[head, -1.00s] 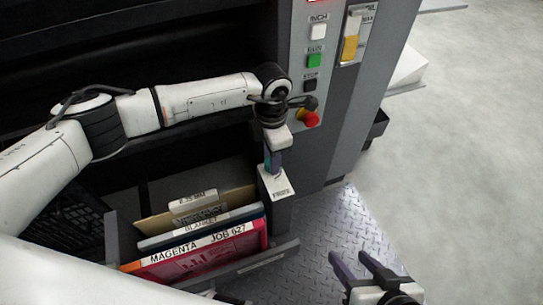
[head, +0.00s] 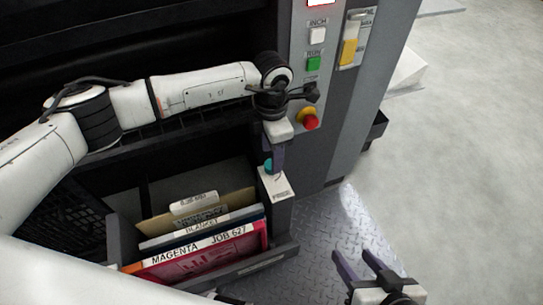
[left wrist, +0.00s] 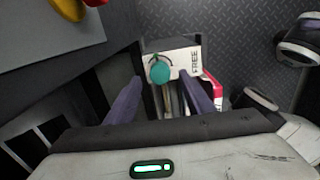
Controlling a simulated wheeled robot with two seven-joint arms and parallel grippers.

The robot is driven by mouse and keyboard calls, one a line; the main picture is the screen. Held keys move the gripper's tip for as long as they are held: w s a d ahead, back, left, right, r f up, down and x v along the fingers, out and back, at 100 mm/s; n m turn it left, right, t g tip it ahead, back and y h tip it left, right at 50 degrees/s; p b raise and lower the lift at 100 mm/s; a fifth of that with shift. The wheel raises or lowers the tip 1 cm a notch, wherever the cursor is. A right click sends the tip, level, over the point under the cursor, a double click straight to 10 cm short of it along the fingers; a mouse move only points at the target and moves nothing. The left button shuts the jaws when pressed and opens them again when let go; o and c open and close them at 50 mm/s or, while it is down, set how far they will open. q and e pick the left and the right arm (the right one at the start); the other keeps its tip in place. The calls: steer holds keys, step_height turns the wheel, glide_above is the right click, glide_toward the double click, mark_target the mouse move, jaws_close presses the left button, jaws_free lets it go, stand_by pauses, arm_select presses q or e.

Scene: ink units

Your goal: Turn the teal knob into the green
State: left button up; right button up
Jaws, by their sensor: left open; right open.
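The teal knob (left wrist: 160,70) is round with a small pointer-like tip. It sits on a small white plate (left wrist: 182,57) lettered FREE. In the left wrist view it lies between and just beyond the open fingertips of my left gripper (left wrist: 162,82); contact cannot be seen. In the head view a bit of the knob (head: 268,165) shows beside my left gripper (head: 273,158), which hangs above the plate and partly hides it. My right gripper (head: 354,256) is open and empty over the floor at the lower right.
Below and left of the plate an open rack holds upright boards, including a magenta JOB 627 one (head: 200,258). Above are the machine's panel, a green button (head: 313,63) and a red stop button (head: 310,122), close to my left wrist. Bare floor (head: 460,170) lies right.

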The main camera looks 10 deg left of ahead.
arm_select(q)
step_height(320, 180, up, 7)
steer(key=p, duration=0.1)
stand_by(0.6)
